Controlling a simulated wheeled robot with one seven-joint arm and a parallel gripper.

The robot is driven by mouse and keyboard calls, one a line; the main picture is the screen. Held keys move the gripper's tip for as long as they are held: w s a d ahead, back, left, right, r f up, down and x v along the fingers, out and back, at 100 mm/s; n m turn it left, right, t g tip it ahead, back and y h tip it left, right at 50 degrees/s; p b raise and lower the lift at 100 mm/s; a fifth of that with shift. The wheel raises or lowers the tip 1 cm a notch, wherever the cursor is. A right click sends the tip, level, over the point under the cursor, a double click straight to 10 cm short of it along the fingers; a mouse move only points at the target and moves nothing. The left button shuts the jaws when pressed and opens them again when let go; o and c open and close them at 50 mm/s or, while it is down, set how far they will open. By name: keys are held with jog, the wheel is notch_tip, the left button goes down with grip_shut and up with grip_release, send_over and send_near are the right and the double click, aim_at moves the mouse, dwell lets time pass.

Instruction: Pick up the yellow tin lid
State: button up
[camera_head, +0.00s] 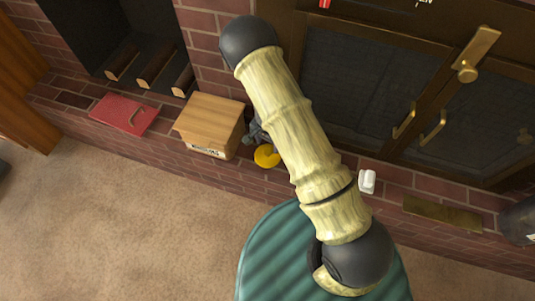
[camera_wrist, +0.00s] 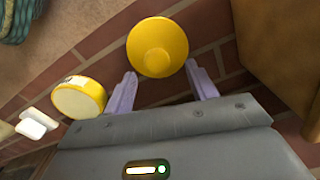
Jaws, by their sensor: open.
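The yellow tin lid (camera_wrist: 158,47) is a round yellow disc with a raised inner circle. In the wrist view it lies at the top centre, between and just beyond the fingertips of my gripper (camera_wrist: 161,70). The gripper is open, with one finger on each side of the lid; contact cannot be told. In the head view the lid (camera_head: 266,157) shows on the brick ledge right of the wooden box, partly beside my arm. My gripper (camera_head: 262,134) is mostly hidden there behind the arm.
A yellow tin with a pale face (camera_wrist: 78,100) lies left of the lid, with a white object (camera_wrist: 35,124) further left. The wooden box (camera_head: 210,122) stands close to the lid. A red flat object (camera_head: 124,114) lies left on the brick ledge (camera_head: 75,118). Glass doors (camera_head: 365,75) stand behind.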

aim_at(268, 149)
notch_tip(268, 149, down, 5)
jog(key=shift+s+d+f+b, duration=0.1)
jog(key=shift+s+b, duration=0.05)
jog(key=shift+b, duration=1.05)
jog(key=c, duration=1.1)
jog(key=shift+o, duration=0.2)
notch_tip(268, 149, up, 10)
jog(key=p, duration=0.4)
